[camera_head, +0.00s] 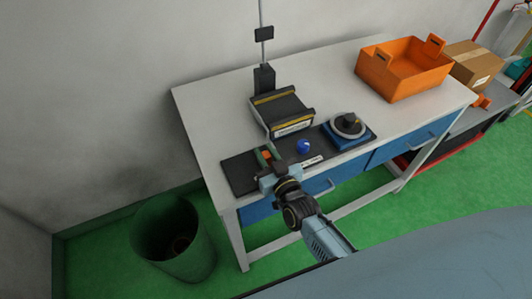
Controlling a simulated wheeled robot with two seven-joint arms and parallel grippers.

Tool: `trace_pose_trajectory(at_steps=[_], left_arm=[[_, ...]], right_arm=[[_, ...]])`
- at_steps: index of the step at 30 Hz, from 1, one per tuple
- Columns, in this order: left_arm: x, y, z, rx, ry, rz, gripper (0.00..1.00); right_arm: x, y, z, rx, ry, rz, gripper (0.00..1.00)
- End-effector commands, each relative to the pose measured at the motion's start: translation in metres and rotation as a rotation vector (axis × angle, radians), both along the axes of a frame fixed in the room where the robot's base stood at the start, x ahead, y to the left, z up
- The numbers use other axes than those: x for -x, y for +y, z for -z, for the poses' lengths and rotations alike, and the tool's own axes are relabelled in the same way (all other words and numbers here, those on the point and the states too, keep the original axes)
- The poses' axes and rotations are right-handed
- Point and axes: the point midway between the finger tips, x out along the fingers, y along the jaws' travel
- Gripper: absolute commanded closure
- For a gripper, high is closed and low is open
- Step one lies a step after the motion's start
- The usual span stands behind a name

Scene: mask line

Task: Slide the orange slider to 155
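The orange slider (266,156) is a small orange piece on the dark control panel (238,172) on the workbench, near the panel's left part. My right gripper (267,164) is at the slider, its arm reaching in from the lower right. The gripper covers part of the slider and its track. I cannot tell whether the fingers touch the slider or are closed on it. No scale number, including 155, is readable. My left gripper is not in view.
On the panel are a blue knob (304,146) and a round dial on a blue base (347,127). A dark machine (282,110) stands behind. An orange crate (403,72) sits at the back right. A green bin (172,242) stands on the floor left.

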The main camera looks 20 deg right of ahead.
Motion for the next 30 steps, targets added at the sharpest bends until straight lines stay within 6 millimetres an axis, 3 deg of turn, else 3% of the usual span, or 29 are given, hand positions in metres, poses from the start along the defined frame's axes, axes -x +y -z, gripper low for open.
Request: trace_pose_trajectory(at_steps=[1, 5, 11, 17, 24, 25, 30], left_arm=[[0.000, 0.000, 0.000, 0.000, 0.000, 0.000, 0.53], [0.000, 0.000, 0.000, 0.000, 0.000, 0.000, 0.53], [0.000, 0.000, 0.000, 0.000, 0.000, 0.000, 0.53], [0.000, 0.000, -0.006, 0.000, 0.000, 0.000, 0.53], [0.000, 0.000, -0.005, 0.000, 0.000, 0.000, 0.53], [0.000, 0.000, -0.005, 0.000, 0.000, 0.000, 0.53], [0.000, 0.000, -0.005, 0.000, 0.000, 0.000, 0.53]], right_arm=[[0.000, 0.000, 0.000, 0.000, 0.000, 0.000, 0.84], [0.000, 0.000, 0.000, 0.000, 0.000, 0.000, 1.00], [0.000, -0.001, 0.000, 0.001, 0.000, 0.000, 1.00], [-0.002, -0.021, -0.001, 0.005, 0.001, 0.000, 1.00], [-0.001, -0.020, 0.000, 0.001, 0.000, 0.000, 1.00], [-0.001, -0.020, 0.000, 0.001, 0.000, 0.000, 0.74], [-0.001, -0.020, 0.000, 0.000, 0.000, 0.000, 0.56]])
